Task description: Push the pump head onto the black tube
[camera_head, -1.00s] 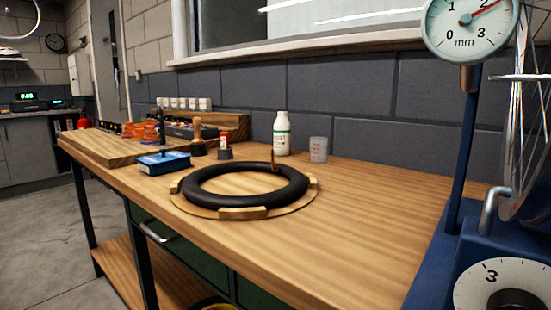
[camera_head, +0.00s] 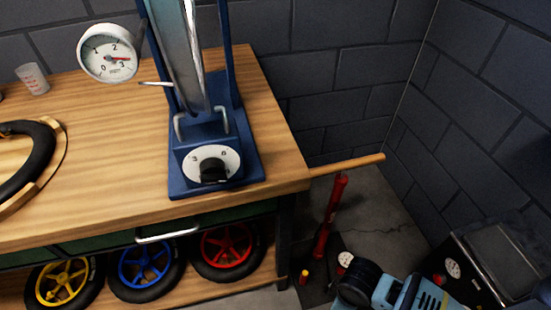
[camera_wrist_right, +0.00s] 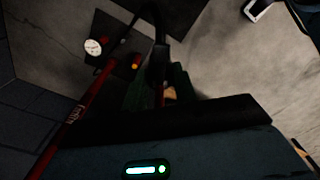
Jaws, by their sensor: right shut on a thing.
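The black tube (camera_head: 35,165) lies in its wooden ring holder on the bench, cut off by the left edge of the head view. Its valve is outside that view now. The red floor pump (camera_head: 331,215) stands beside the bench's right end, with a long wooden handle; its red barrel (camera_wrist_right: 75,120) also shows in the right wrist view. My right gripper (camera_wrist_right: 160,88) is low near the pump, shut on the dark pump head (camera_wrist_right: 160,65) at the end of a black hose. The head is dark and partly hidden between the fingers. My left gripper is not in view.
A blue truing stand (camera_head: 213,155) with a dial gauge (camera_head: 108,54) stands at the bench's right end. Wheels (camera_head: 228,247) sit on the shelf below. A dark cabinet (camera_head: 485,255) is at right. The bench between tube and stand is clear.

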